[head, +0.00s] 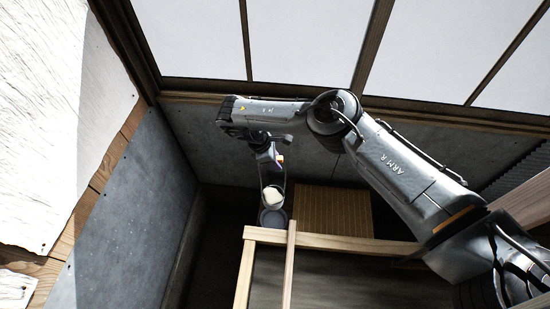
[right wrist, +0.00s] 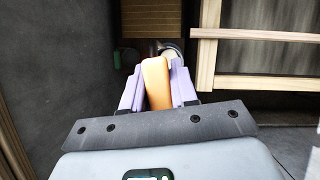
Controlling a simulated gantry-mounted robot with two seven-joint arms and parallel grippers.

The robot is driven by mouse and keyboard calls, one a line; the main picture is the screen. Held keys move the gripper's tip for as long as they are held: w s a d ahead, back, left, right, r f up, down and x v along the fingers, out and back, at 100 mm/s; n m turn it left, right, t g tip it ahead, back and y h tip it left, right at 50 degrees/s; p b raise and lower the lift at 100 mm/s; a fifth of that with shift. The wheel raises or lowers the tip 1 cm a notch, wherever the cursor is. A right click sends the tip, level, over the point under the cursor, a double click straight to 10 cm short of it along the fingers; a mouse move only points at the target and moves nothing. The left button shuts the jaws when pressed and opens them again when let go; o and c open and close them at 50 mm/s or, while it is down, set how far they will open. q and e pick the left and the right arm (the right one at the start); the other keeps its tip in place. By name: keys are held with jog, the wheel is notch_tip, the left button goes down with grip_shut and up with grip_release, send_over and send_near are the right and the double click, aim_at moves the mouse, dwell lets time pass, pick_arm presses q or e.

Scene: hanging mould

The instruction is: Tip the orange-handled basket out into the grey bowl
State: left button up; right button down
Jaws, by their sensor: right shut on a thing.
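My right gripper (head: 275,160) is shut on the orange handle (right wrist: 156,82), which stands between its two pale purple fingers in the right wrist view. In the head view the basket hangs below the gripper on thin side wires, with a cream-white mass (head: 273,196) showing in it. A round grey bowl (head: 272,218) shows just below the basket in the picture; I cannot tell the gap between them. In the right wrist view the handle hides most of what is below it. My left gripper is not in view.
A pale wooden frame (head: 335,243) with rails stands right of the bowl. A brown slatted panel (head: 333,209) lies behind it. A grey wall (head: 120,205) closes the left side, with windows (head: 310,40) at the back. The dark floor left of the bowl looks clear.

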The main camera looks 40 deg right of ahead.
jog(key=shift+f+b, duration=1.25)
jog(key=shift+f, duration=2)
jog(key=s+d+f+t+y+b, duration=0.3)
jog(key=s+d+y+b, duration=0.1)
jog(key=s+d+b, duration=0.5)
jog(key=s+d+f+t+y+b, duration=0.4)
jog(key=s+d+f+y+b, duration=0.2)
jog(key=d+f+b, duration=0.6)
notch_tip(320, 180, down, 2)
jog(key=s+b, duration=0.1)
jog(key=b, duration=0.4)
jog(key=shift+t, duration=0.4)
